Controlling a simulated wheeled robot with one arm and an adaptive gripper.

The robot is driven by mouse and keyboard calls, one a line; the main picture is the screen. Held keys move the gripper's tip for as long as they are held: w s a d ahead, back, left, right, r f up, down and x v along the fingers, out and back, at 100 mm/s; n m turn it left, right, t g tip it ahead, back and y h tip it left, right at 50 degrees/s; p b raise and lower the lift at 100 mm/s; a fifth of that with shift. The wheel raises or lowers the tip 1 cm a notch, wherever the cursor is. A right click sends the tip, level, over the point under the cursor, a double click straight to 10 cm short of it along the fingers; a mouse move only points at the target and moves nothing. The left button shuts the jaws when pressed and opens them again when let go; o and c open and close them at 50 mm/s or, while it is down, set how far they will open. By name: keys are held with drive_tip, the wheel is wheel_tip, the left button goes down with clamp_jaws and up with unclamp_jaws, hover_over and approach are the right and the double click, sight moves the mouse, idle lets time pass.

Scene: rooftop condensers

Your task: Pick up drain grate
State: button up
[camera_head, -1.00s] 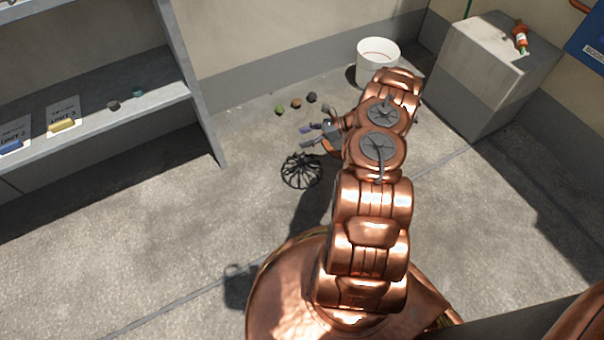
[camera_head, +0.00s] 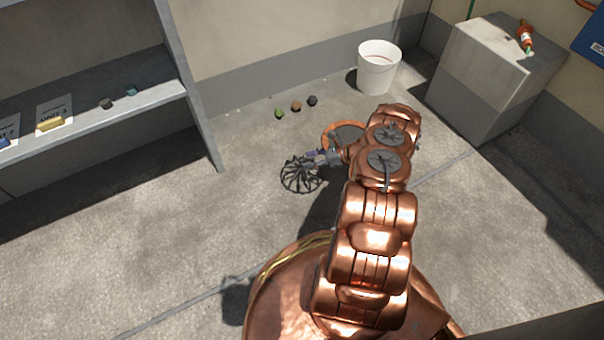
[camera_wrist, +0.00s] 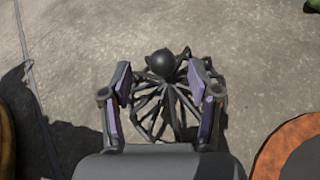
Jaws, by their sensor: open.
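The drain grate (camera_head: 297,177) is a dark, ribbed, domed piece on the concrete floor, left of my arm. In the wrist view the grate (camera_wrist: 163,105) shows its round dark knob on top and ribs spreading from it. My gripper (camera_head: 312,158) is at the grate's upper right edge in the head view. In the wrist view my gripper (camera_wrist: 163,72) is open, with one finger on each side of the knob and ribs. Whether the fingers touch the grate cannot be told. The gripper's palm hides the grate's near part.
An orange-rimmed round dark opening (camera_head: 343,133) lies behind the gripper, partly hidden by my arm. Small green (camera_head: 279,113), brown (camera_head: 296,106) and dark (camera_head: 312,100) lumps lie beyond. A white bucket (camera_head: 376,72), concrete block (camera_head: 488,80) and shelf (camera_head: 150,104) stand around. The left floor is clear.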

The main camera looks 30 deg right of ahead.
sight(301, 160)
drive_tip(key=shift+b+x, duration=0.75)
drive_tip(key=shift+x, duration=1.15)
drive_tip(key=shift+d, duration=0.1)
clamp_jaws()
